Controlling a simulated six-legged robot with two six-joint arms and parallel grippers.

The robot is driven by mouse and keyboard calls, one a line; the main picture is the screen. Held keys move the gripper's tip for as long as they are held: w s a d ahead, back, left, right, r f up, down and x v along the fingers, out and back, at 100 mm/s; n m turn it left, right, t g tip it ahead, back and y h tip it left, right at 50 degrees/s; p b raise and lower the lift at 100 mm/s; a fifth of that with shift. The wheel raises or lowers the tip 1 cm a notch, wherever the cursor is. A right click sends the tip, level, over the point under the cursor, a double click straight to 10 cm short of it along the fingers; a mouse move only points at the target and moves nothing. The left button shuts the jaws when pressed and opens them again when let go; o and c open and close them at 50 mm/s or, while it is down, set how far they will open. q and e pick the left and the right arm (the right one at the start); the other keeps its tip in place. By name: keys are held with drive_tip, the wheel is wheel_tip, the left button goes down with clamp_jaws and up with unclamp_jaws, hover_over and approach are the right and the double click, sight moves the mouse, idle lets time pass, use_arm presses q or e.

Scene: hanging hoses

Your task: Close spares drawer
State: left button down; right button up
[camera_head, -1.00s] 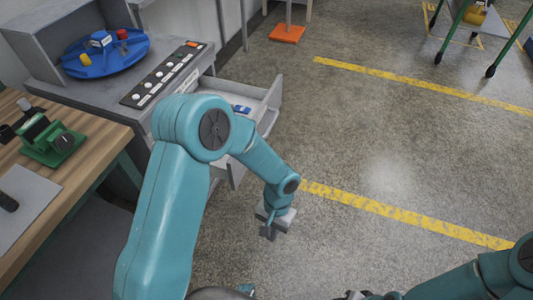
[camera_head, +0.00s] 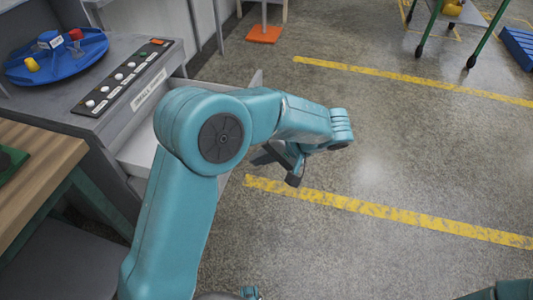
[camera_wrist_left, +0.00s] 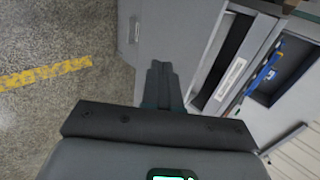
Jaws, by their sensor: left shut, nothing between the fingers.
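The spares drawer (camera_head: 256,79) stands pulled out from the grey cabinet in the head view. My left arm hides most of it, and only its far corner and a strip beside the cabinet show. My left gripper (camera_head: 277,166) is shut and empty, out over the floor on the drawer's front side. In the left wrist view the shut fingers (camera_wrist_left: 162,88) point at a plain grey panel. A gap between them and it cannot be judged. Beyond it are a white label and a recess with a blue item (camera_wrist_left: 268,74). My right gripper is out of view.
A control strip (camera_head: 123,77) and a blue round tray (camera_head: 58,55) with coloured pieces sit on the cabinet. A wooden bench (camera_head: 38,165) stands at the left.

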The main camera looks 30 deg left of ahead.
use_arm(q)
drive_tip(key=s+a+f+b, duration=0.1)
drive_tip(key=s+a+f, duration=0.1)
drive_tip(key=a, duration=0.5)
drive_tip(key=shift+a+f, duration=0.25)
drive_tip(key=shift+f, duration=0.55)
drive_tip(key=s+a+b, duration=0.2)
drive_tip(key=s+a, duration=0.1)
drive_tip(key=a, duration=1.1)
drive_tip(key=s+a+b, duration=0.2)
drive_tip(key=s+a, duration=0.2)
drive_tip(key=a, duration=1.1)
drive_tip(key=shift+r+b, duration=0.2)
drive_tip(key=shift+b, duration=0.15)
drive_tip(key=shift+a, duration=0.15)
